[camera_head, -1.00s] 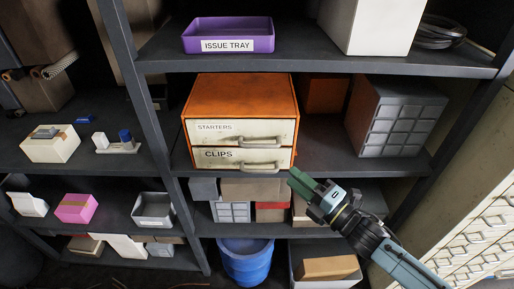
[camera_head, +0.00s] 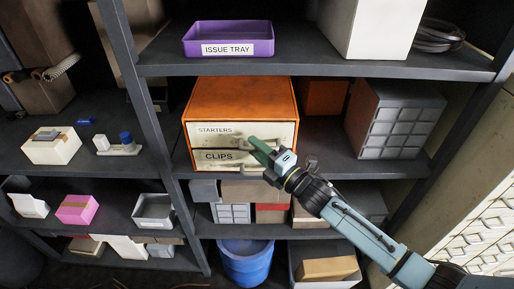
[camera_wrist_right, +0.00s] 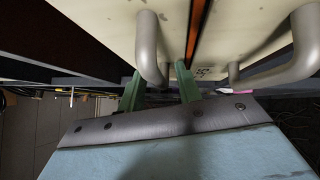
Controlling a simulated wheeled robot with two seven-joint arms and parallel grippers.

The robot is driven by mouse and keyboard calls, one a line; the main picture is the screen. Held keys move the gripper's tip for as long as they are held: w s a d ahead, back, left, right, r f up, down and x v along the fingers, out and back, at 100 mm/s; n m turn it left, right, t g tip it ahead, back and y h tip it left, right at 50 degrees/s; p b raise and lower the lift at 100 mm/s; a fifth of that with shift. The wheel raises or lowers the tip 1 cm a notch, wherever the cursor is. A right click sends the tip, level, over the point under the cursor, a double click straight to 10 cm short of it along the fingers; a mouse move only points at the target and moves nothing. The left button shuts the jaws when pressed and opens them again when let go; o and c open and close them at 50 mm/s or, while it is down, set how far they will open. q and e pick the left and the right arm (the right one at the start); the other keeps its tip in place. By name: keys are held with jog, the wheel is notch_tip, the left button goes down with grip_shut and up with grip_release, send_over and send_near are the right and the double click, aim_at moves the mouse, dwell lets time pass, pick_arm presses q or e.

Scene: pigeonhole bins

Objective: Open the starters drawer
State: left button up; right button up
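The orange cabinet (camera_head: 245,90) holds two cream drawers, the starters drawer (camera_head: 215,141) above the clips drawer (camera_head: 200,168). Both look shut. My right gripper (camera_head: 256,146) is at the right half of the starters drawer front and partly hides its handle. In the right wrist view its two green fingers (camera_wrist_right: 160,90) are apart, with the starters handle (camera_wrist_right: 149,50) at the opening between them; I cannot tell if they touch it. The clips handle (camera_wrist_right: 306,40) is to the right there, clear of the fingers. My left gripper is not in view.
A purple issue tray (camera_head: 230,40) sits on the shelf above. A grey many-celled box (camera_head: 400,120) stands right of the cabinet. A blue bin (camera_head: 246,262) and boxes are below. The space before the drawers is free except for my right arm.

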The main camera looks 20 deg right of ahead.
jog(key=shift+w+a, duration=0.1)
jog(key=shift+w, duration=0.05)
grip_shut()
dwell(0.4)
